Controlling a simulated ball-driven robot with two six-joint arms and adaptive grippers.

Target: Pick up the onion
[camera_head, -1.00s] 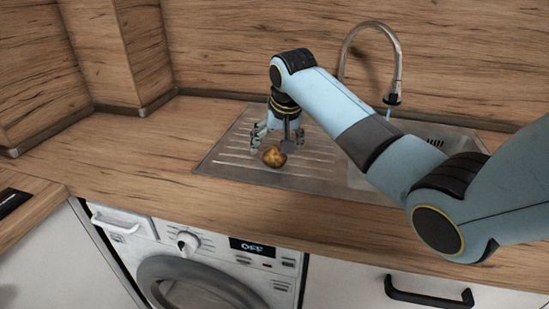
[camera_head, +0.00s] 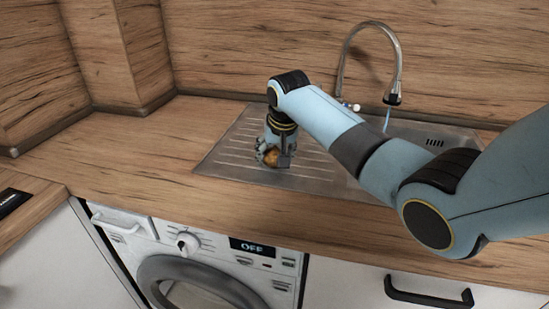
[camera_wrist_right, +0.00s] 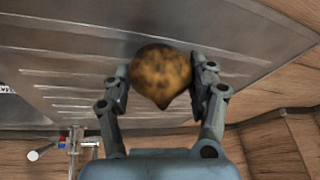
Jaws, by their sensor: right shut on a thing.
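The onion (camera_head: 271,158) is a small brown-yellow bulb with dark patches. It is on the ribbed drainboard of the sink, partly hidden by my right gripper (camera_head: 272,157) in the head view. In the right wrist view the onion (camera_wrist_right: 161,76) sits between the two fingers of my right gripper (camera_wrist_right: 162,85), with its pointed end toward the palm. The fingers are shut on it from both sides. I cannot tell any gap between the onion and the drainboard. My left gripper is not in view.
The steel sink (camera_head: 225,160) is set in a wooden worktop (camera_head: 130,160). A curved tap (camera_head: 400,65) stands behind it at the right. A washing machine (camera_head: 200,250) is below the worktop. The worktop left of the sink is clear.

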